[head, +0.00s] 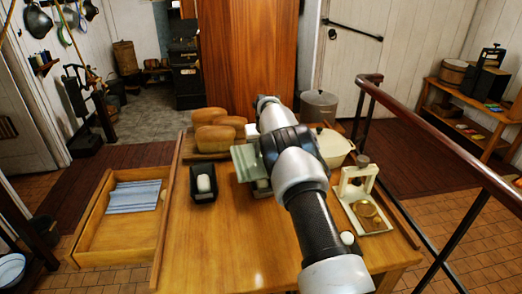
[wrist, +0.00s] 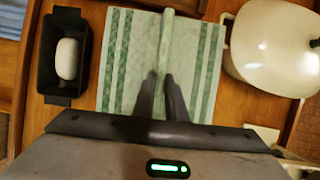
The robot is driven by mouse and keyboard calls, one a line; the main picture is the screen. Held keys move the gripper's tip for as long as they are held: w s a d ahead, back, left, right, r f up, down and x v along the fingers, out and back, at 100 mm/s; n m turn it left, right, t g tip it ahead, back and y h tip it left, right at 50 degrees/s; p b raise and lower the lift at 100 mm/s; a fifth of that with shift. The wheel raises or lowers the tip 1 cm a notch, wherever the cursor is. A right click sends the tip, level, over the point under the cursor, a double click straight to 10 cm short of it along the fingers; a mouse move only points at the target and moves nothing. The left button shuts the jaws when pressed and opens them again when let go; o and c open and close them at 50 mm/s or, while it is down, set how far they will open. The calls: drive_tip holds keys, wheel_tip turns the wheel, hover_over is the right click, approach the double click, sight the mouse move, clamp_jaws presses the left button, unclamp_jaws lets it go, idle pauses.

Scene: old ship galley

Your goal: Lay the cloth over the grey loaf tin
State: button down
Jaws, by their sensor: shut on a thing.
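A pale cloth with green stripes (head: 247,163) hangs at my gripper; in the wrist view (wrist: 125,60) it spreads wide under the fingers. My gripper (wrist: 163,82) is shut on a raised fold along its middle. A dark loaf tin (head: 204,196) with a pale dough lump (head: 204,183) stands uncovered left of the cloth; the tin also shows in the wrist view (wrist: 49,70). Something pale and grey (head: 262,186) shows just below the cloth, mostly hidden by my arm; I cannot tell whether it is another tin. In the head view, my arm hides the fingertips.
A blue striped cloth (head: 134,197) lies in a shallow wooden tray (head: 110,245) at left. Bread loaves (head: 213,139) stand behind. The table's front middle (head: 225,250) is clear.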

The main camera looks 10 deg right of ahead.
drive_tip(key=shift+f+b, duration=1.35)
drive_tip(key=shift+f, duration=1.5)
drive_tip(key=shift+w, duration=0.1)
drive_tip(key=shift+f+b, duration=0.3)
drive_tip(key=shift+b, duration=0.05)
drive_tip(key=shift+f, duration=0.15)
drive_tip(key=c, duration=1.7)
unclamp_jaws()
drive_tip(key=shift+r+p, duration=2.2)
drive_tip(key=shift+r, duration=1.8)
